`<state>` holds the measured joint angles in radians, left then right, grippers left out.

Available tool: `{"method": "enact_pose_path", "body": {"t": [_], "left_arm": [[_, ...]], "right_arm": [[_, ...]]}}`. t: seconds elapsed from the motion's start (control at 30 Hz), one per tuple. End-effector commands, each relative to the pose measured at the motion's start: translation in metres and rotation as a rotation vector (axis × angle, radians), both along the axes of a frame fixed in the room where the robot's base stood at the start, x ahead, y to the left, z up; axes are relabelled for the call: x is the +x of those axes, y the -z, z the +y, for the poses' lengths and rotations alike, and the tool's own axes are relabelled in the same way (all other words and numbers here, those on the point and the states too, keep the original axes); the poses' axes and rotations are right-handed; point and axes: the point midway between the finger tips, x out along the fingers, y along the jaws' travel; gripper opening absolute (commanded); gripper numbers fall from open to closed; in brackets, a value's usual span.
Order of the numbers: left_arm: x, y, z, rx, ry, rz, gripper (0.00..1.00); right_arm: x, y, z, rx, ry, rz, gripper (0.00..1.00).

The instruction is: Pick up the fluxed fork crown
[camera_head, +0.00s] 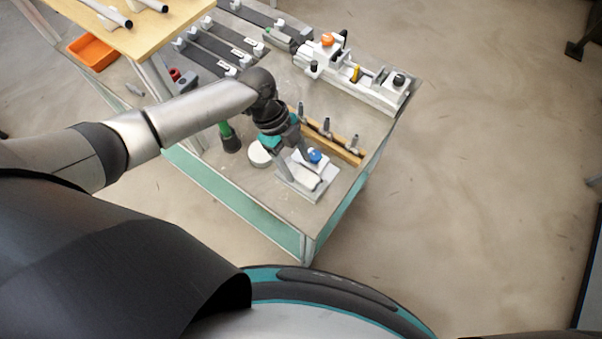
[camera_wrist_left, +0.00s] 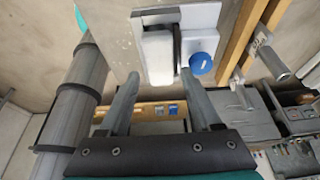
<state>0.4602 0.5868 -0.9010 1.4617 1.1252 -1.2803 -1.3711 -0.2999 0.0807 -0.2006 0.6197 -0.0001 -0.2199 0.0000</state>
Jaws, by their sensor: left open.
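Several small grey metal parts stand in a row on a wooden strip (camera_head: 345,152), one of them a metal part (camera_head: 326,125) near its middle. They look like fork crowns, but I cannot tell which one is fluxed. In the left wrist view a metal part (camera_wrist_left: 271,62) stands on the wooden rails at the right. My left gripper (camera_head: 284,158) is over the table's near end, left of the strip. In the left wrist view its two fingers (camera_wrist_left: 160,76) are apart with nothing held between them. My right gripper is not in view.
A white fixture (camera_head: 322,181) with a blue knob (camera_head: 314,156) is beside my left gripper. A white round lid (camera_head: 259,154) and a green-handled brush (camera_head: 227,136) are to its left. A long grey jig (camera_head: 372,92) stands behind the strip. An orange bin (camera_head: 92,53) is far left.

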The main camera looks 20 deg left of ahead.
Motion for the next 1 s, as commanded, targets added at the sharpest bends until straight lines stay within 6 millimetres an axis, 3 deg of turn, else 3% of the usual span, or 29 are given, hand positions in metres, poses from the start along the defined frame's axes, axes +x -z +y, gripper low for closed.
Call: {"method": "enact_pose_path", "body": {"t": [0.2, 0.53, 1.0], "left_arm": [[-0.003, 0.025, -0.007, -0.001, 0.000, 0.000, 0.65], [-0.004, 0.030, -0.008, 0.000, 0.001, -0.001, 0.64], [-0.004, 0.030, -0.008, 0.000, 0.000, -0.001, 0.11]], "right_arm": [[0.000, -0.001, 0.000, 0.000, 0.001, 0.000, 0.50], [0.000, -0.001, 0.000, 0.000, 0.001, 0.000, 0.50], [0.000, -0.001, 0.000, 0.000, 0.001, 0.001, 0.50]]}}
